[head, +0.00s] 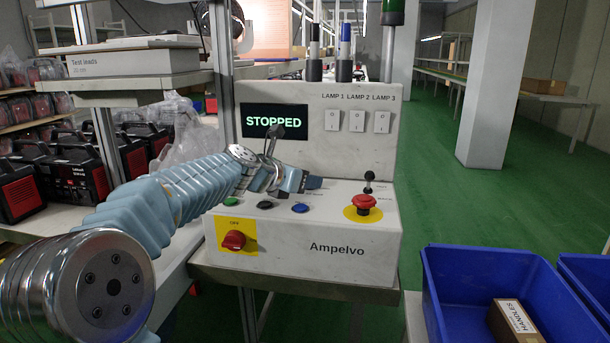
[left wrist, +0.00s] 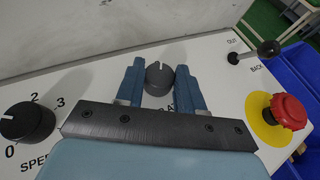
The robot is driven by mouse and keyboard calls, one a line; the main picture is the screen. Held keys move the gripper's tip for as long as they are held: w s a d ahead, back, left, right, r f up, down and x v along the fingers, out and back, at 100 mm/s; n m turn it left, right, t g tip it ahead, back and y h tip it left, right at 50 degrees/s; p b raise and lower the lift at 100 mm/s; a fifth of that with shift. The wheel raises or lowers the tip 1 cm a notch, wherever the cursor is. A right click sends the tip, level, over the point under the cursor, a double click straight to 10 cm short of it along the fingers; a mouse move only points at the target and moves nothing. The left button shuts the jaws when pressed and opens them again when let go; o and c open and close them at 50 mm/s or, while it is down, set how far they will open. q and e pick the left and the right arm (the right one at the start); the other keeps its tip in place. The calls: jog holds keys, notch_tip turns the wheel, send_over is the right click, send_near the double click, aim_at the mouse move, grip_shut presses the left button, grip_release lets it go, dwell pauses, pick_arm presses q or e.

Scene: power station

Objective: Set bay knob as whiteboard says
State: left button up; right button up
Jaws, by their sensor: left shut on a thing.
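My left gripper (head: 308,182) reaches over the sloped top of the white Ampelvo machine (head: 345,272). In the left wrist view, my left gripper (left wrist: 159,85) is shut on a dark grey round knob (left wrist: 160,76) with a pale pointer line, one blue finger on each side. Its lettering is mostly covered by my gripper, so I cannot read its name or setting. A black speed knob (left wrist: 27,122) with numbers around it is at the left of that view. The held knob is hidden in the head view. No whiteboard is seen. My right gripper is not in view.
A red stop button (head: 365,203) on yellow and a small black lever (head: 369,181) stand right of my gripper. A red rotary switch (head: 233,240) is on the front. The screen (head: 274,121) reads STOPPED. A blue crate (head: 500,262) is at lower right.

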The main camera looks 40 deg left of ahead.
pick_arm(q)
jog(key=o, duration=1)
jog(key=v, duration=1.4)
jog(key=shift+w, duration=0.1)
